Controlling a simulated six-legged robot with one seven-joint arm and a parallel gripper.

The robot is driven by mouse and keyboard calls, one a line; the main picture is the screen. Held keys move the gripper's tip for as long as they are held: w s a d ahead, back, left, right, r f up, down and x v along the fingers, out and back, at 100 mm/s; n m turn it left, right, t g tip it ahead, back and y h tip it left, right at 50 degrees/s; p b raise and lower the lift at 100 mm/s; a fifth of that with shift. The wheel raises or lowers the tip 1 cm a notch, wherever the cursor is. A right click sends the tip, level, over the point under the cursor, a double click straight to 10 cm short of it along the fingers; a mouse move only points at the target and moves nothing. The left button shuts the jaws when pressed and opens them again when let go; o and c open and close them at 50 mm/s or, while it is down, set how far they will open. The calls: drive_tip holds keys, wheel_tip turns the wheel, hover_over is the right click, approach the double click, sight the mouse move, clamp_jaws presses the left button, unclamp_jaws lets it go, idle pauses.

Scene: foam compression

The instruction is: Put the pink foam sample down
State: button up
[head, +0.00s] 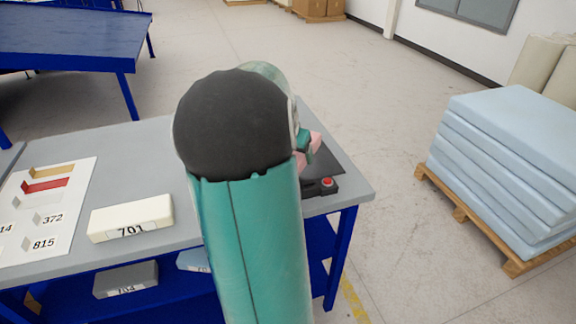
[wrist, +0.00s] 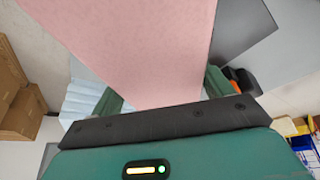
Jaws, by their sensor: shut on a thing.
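The pink foam sample (wrist: 150,45) fills the upper middle of the wrist view. My gripper (wrist: 162,92) is shut on it, with one green finger at each side. In the head view my own arm hides most of the gripper and the sample. Only a small pink piece of the sample shows just right of the arm, beside a bit of green finger (head: 303,142). It is over the dark plate (head: 322,163) at the table's right end. I cannot tell whether the sample touches the plate.
A cream block marked 701 (head: 131,218) and a white numbered board (head: 40,215) lie on the grey table (head: 120,155). Blue foam sheets (head: 505,170) are stacked on a pallet at right. Floor between is clear.

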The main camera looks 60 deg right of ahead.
drive_tip(key=w+d+f, duration=0.2)
drive_tip(key=f, duration=0.1)
drive_tip(key=d+f, duration=0.1)
drive_tip(key=f, duration=0.1)
drive_tip(key=shift+w, duration=0.4)
drive_tip(key=shift+w+a+f, duration=0.1)
drive_tip(key=shift+f, duration=1.45)
drive_tip(key=shift+f, duration=0.15)
drive_tip(key=o, duration=0.9)
